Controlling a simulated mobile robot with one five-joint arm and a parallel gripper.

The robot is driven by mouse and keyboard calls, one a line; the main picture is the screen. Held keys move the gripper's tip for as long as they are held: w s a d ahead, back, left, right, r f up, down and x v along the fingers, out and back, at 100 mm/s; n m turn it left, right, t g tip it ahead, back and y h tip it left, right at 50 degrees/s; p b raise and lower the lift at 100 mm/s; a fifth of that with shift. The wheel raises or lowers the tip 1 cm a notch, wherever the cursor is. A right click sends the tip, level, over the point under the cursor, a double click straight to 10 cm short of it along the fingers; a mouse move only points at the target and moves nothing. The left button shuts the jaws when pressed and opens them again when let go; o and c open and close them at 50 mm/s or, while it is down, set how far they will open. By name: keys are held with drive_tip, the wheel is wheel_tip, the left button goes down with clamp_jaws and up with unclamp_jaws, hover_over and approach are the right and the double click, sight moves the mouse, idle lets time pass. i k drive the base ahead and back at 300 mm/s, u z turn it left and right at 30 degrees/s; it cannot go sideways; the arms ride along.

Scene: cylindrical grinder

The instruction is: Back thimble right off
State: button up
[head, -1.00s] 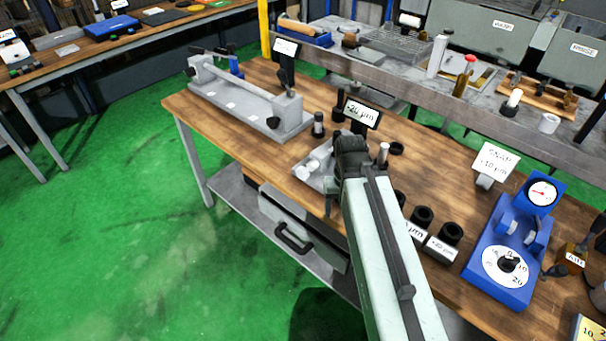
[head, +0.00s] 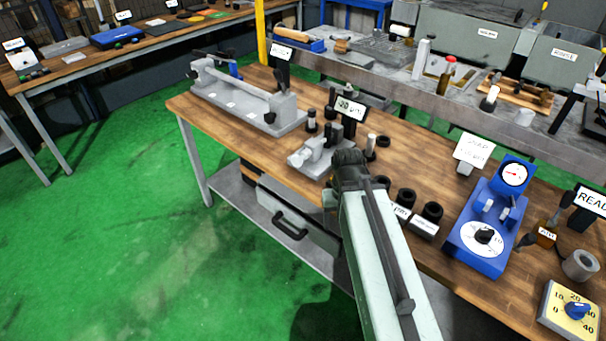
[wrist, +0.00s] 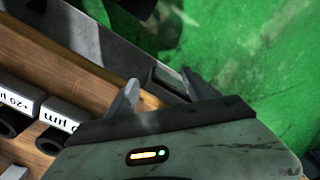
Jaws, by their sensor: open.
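A blue gauge stand (head: 468,258) stands at the right of the wooden bench. It carries a round dial (head: 514,174) with a red needle on top and a numbered white disc (head: 468,235) with a black knob (head: 484,236) at its middle. No part is labelled thimble, so I cannot tell for sure which one it is. My gripper (wrist: 160,88) is open and empty in the wrist view, its fingers over the bench's front edge and the green floor. In the head view my arm end is left of the blue stand, apart from it; the fingers are hidden.
Black rings (head: 432,212) with tolerance labels stand between my arm and the blue stand. A small grey fixture (head: 303,160) sits just beyond my gripper. A yellow box (head: 556,322) with a blue knob is at the lower right. Open floor lies left.

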sight(297, 160)
drive_tip(key=u, duration=0.05)
drive_tip(key=i, duration=0.4)
drive_tip(key=u, duration=2.5)
